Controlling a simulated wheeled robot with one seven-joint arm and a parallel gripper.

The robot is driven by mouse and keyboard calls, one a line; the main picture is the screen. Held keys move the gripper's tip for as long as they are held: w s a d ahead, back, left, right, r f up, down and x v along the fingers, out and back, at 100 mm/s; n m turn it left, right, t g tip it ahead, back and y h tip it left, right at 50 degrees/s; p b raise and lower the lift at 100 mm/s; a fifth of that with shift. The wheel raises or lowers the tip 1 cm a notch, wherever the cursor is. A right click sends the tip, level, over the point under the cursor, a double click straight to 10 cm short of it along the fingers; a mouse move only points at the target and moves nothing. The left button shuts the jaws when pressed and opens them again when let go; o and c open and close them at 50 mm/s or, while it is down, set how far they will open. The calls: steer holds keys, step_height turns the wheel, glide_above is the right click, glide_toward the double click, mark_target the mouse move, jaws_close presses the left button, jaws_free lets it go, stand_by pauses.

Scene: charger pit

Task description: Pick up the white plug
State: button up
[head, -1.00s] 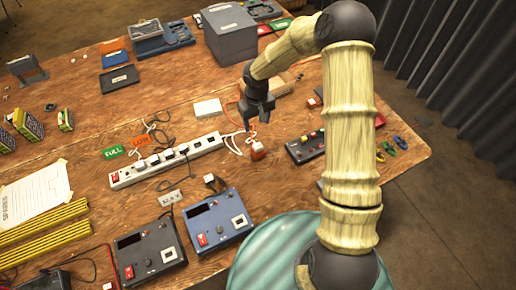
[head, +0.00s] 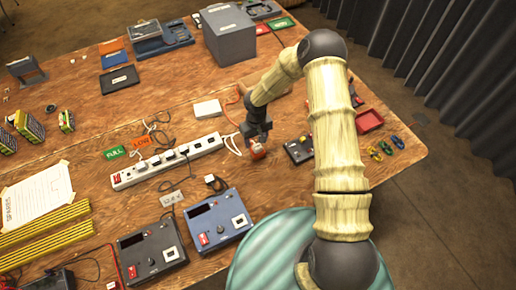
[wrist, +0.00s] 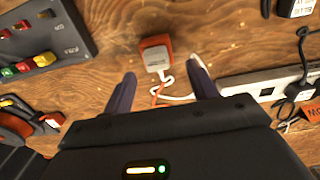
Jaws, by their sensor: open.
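A small orange plug block with a whitish face (head: 257,153) lies on the wooden table, right of the power strip. In the wrist view this block (wrist: 156,54) shows a white cord and an orange cord at its near side. My gripper (head: 256,134) is just above it, jaws open; in the wrist view my two fingers (wrist: 162,72) are either side of its cord end, with nothing between them but table and cord. A separate small white block (head: 210,178) sits by the blue charger, apart from my gripper.
A button box (head: 298,150) stands to the right. A blue charger (head: 216,223) and a dark one (head: 150,250) stand nearer me.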

mark_target(258, 147)
steer(key=f, duration=0.1)
steer(key=f+p, duration=0.2)
steer(key=f, duration=0.1)
steer(key=shift+s+d, duration=0.2)
steer(key=shift+d, duration=0.1)
steer(key=shift+f, duration=0.6)
steer(key=shift+d, duration=0.1)
steer(key=shift+w, duration=0.1)
steer(key=c, duration=1.1)
steer(key=shift+r, duration=0.1)
step_height(258, 147, up, 10)
steer(key=b, duration=0.2)
